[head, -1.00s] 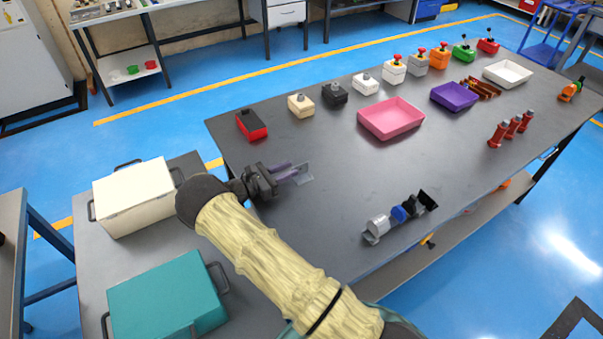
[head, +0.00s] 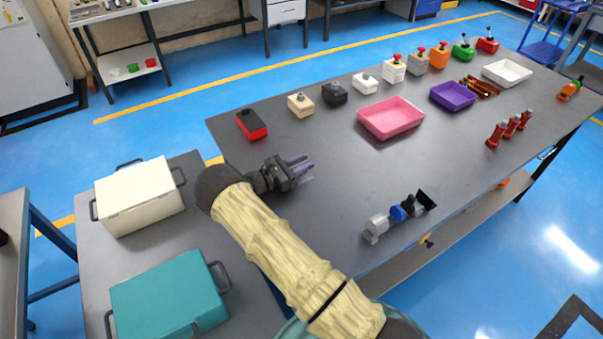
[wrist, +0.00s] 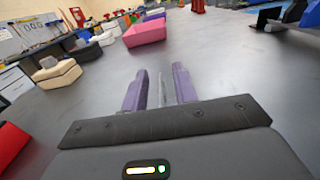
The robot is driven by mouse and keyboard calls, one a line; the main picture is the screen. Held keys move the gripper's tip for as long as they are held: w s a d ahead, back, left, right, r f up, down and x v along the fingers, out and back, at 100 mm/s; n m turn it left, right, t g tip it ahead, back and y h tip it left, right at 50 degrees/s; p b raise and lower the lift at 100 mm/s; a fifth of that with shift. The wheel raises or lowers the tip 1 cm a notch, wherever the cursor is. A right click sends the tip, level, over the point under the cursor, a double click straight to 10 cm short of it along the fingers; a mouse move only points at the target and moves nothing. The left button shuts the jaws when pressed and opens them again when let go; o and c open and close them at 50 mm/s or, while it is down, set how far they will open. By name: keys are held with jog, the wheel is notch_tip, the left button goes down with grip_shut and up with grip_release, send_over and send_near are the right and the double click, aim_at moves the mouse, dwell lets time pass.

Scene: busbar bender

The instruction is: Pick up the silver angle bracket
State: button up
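The silver angle bracket (head: 307,180) lies on the grey table (head: 330,215), mostly hidden by my gripper in the head view. Only a thin pale part of it shows beside the fingertips. In the wrist view a narrow grey plate of the bracket (wrist: 165,93) stands between the two purple fingers. My gripper (head: 301,163) is low over the table with its fingers on either side of the bracket. In the wrist view my gripper (wrist: 160,80) is open, with small gaps visible between the plate and the fingers.
A red and black box (head: 252,124) stands behind my gripper, beside a beige box (head: 300,105). A pink tray (head: 390,118) lies farther back. Grey, blue and black parts (head: 400,212) stand near the front edge. The table between is clear.

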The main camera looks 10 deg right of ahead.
grip_shut()
notch_tip(320, 180, up, 10)
jog(key=shift+b, duration=0.75)
